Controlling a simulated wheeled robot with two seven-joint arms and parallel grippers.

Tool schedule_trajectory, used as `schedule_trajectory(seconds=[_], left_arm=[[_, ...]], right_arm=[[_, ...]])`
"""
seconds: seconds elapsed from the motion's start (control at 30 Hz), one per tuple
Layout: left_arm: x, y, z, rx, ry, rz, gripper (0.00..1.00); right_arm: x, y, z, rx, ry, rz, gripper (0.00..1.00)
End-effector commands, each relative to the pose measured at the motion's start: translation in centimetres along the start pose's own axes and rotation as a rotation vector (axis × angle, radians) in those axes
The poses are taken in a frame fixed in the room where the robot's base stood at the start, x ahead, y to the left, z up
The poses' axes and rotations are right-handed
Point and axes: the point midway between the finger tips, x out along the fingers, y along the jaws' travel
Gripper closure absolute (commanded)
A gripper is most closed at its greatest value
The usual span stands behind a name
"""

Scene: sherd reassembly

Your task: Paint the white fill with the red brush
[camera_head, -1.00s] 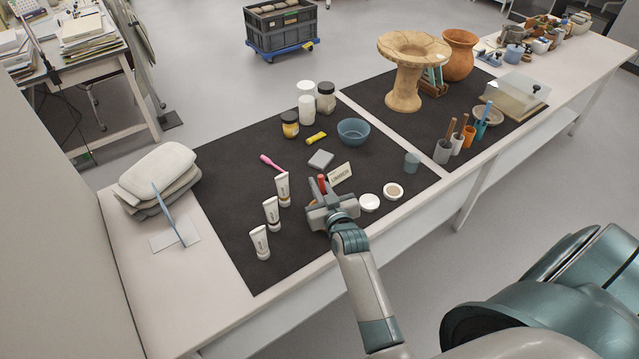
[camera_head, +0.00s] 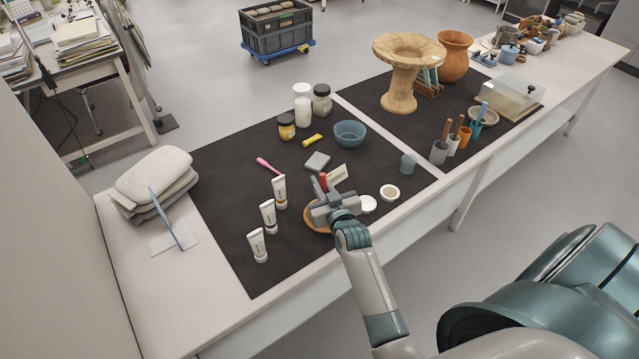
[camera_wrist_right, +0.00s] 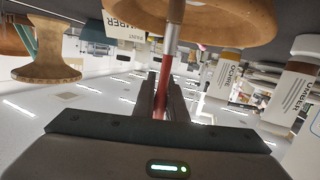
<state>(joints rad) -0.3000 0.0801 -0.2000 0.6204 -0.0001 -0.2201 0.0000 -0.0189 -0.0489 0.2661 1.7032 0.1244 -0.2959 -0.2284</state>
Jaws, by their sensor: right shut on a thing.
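My right gripper (camera_head: 328,195) is shut on the red brush (camera_wrist_right: 162,88), over the front of the dark mat. The brush's red handle (camera_head: 323,181) sticks up from the jaws in the head view. In the right wrist view its metal ferrule runs toward a round orange-brown dish (camera_wrist_right: 225,20), where the tip is hidden. The dish (camera_head: 312,219) lies on the mat, mostly behind my gripper in the head view. I cannot make out the white fill on it, nor whether the bristles touch it. My left gripper is not in view.
White tubes (camera_head: 268,215) stand left of the gripper. A small label card (camera_head: 337,174), a grey block (camera_head: 317,161) and a blue bowl (camera_head: 350,134) lie beyond. Round pots (camera_head: 390,193) and a grey-blue cup (camera_head: 408,163) sit to the right.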

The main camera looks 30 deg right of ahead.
Motion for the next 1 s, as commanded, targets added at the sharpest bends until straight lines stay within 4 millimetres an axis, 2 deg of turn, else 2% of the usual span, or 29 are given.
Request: schedule_trajectory(seconds=[0.6, 1.0], left_arm=[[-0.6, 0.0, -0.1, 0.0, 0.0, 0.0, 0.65], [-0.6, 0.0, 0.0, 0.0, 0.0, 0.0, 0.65]], right_arm=[[-0.2, -1.8, -0.2, 0.001, 0.001, 0.0, 1.0], [-0.2, -2.0, -0.2, 0.0, 0.001, 0.0, 1.0]])
